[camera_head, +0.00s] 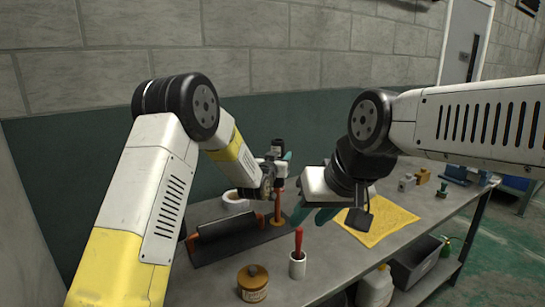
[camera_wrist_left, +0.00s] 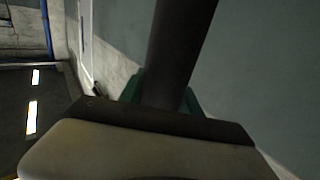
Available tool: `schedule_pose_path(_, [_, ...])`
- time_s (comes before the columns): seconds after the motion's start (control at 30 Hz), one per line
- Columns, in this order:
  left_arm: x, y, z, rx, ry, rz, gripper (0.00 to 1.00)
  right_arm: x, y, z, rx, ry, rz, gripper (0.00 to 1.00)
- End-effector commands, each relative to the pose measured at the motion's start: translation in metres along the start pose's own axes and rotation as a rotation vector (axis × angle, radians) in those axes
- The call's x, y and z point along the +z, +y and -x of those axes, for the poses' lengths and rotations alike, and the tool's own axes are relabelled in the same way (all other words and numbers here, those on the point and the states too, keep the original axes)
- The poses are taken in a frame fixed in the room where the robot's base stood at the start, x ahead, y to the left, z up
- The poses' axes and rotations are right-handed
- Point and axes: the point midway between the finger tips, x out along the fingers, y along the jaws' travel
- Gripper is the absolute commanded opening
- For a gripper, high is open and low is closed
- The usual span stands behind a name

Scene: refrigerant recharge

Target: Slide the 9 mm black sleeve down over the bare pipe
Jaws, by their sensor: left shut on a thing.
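My left gripper (camera_head: 281,160) is shut on the black sleeve, a dark tube whose top (camera_head: 278,146) shows above the fingers in the head view. In the left wrist view the dark tube (camera_wrist_left: 178,50) rises from between the green fingers. A thin reddish-orange upright (camera_head: 278,205), which looks like the bare pipe, stands below the left gripper on the bench. The sleeve's lower end is hidden by the gripper, so I cannot tell whether it touches the pipe. My right gripper (camera_head: 314,214) points down just right of the pipe, its teal fingers apart and nothing visible between them.
A dark tray with orange-ended supports (camera_head: 228,240) lies left of the pipe. A white ring (camera_head: 235,201) is behind it. A red-handled tool in a white cup (camera_head: 298,262) and a brown jar (camera_head: 252,284) stand in front. A yellow cloth (camera_head: 385,228) lies right.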

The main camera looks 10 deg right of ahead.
Motion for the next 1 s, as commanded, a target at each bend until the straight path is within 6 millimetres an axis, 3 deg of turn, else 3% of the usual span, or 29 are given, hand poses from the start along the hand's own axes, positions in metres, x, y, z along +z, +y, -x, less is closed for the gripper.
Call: schedule_pose_path(1.0, [0.040, -0.001, 0.000, 0.000, 0.000, 0.000, 0.01, 0.000, 0.000, 0.000, 0.000, 0.000, 0.000, 0.36])
